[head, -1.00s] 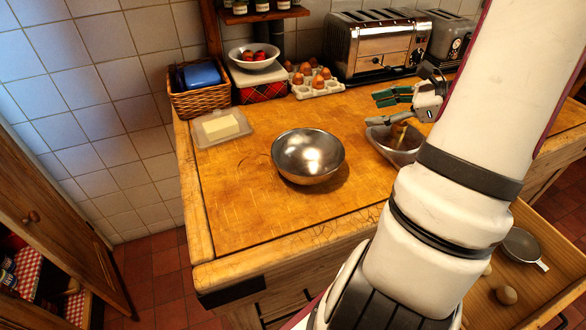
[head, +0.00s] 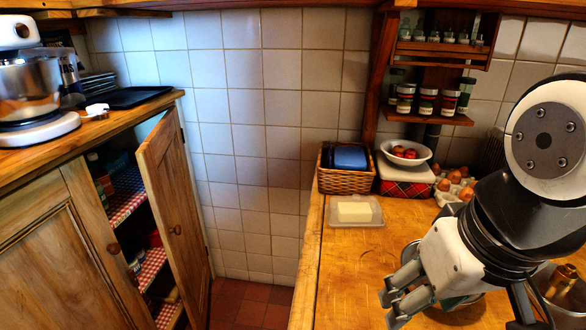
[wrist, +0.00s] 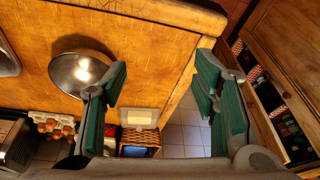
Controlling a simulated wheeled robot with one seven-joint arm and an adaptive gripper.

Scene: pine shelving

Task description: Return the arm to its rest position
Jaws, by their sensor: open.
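My gripper (head: 402,292) is open and empty above the wooden worktop (head: 345,270), at the lower right of the head view. In the wrist view my gripper (wrist: 165,95) has its two green-padded fingers wide apart, with nothing between them but the worktop edge and floor further below. My arm is folded at the right of the head view and hides part of the worktop. A metal bowl (wrist: 75,72) shows on the worktop in the wrist view, beside one finger and apart from it.
A butter dish (head: 355,212), a wicker basket (head: 340,181), a white bowl of red fruit (head: 405,160) and eggs (head: 458,182) stand at the back of the worktop. A cupboard door (head: 175,225) hangs open at left. A stand mixer (head: 35,95) sits on the left counter.

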